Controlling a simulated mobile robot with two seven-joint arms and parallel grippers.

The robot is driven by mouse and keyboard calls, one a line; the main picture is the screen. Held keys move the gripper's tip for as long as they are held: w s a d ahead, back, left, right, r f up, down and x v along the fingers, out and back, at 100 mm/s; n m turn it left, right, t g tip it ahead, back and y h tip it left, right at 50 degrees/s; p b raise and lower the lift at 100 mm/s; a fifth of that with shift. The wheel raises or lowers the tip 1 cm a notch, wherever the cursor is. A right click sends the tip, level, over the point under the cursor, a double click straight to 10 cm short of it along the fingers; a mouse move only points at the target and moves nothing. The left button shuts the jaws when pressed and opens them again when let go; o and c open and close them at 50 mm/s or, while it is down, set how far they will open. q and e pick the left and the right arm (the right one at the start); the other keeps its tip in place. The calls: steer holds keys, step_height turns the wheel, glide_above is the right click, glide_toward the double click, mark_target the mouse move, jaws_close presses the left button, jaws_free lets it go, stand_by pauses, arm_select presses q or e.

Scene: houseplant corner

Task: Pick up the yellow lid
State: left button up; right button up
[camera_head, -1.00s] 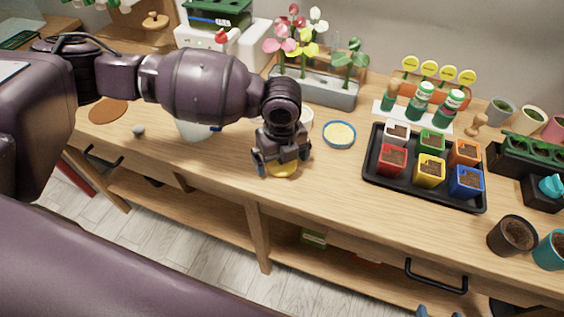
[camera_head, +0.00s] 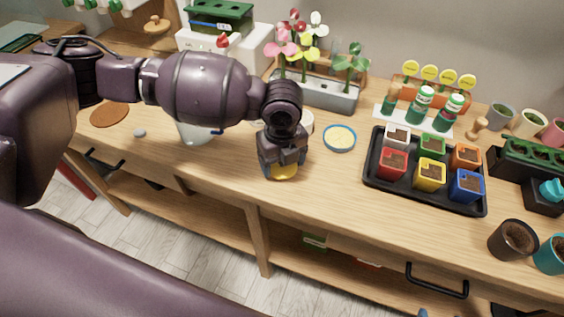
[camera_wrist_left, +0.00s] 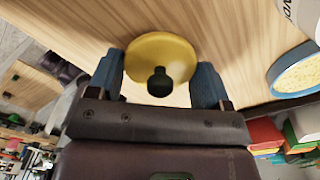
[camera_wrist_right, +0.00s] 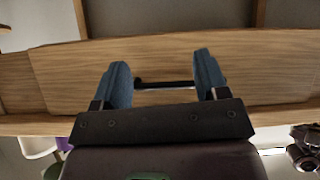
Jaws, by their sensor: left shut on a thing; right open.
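The yellow lid (camera_head: 286,173) is a round disc near the front edge of the wooden table, mostly hidden under my left gripper in the head view. In the left wrist view the lid (camera_wrist_left: 163,50) shows a dark knob (camera_wrist_left: 160,82) on top. My left gripper (camera_head: 284,165) points down over it. I cannot tell whether the lid touches the table. My right gripper (camera_wrist_right: 160,68) is open and empty, and is not seen in the head view.
A blue-rimmed dish (camera_head: 340,138) stands right of the lid. A black tray (camera_head: 374,187) with coloured pots is further right. A grey planter (camera_head: 335,98) with flowers stands behind. The table between the lid and the dish is clear. A drawer handle (camera_wrist_right: 165,85) shows beyond my right fingers.

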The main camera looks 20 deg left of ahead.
mark_target(292, 167)
arm_select(q)
steer(key=shift+d+r+p, duration=1.15)
steer(key=shift+r+p, duration=0.95)
steer(key=shift+r, duration=7.15)
arm_select(e)
step_height(292, 167, up, 6)
steer(key=p, duration=0.2)
arm_select(q)
steer(key=w+f+n, duration=0.2)
steer(key=w, duration=0.2)
steer(key=w+a+f+n, duration=0.1)
steer(key=w+f+n, duration=0.1)
steer(key=w, duration=0.3)
steer(key=w+a+f+n+b, duration=0.1)
steer(key=w+f+n, duration=0.1)
steer(key=w+f, duration=0.2)
steer(key=shift+w+a+f, duration=0.1)
steer(key=shift+w+a, duration=0.05)
steer(key=shift+w, duration=0.1)
steer(key=shift+f+b, duration=1.45)
steer(key=shift+f, duration=1.35)
arm_select(e)
steer(key=shift+s+f, duration=0.1)
steer(key=shift+f, duration=2.1)
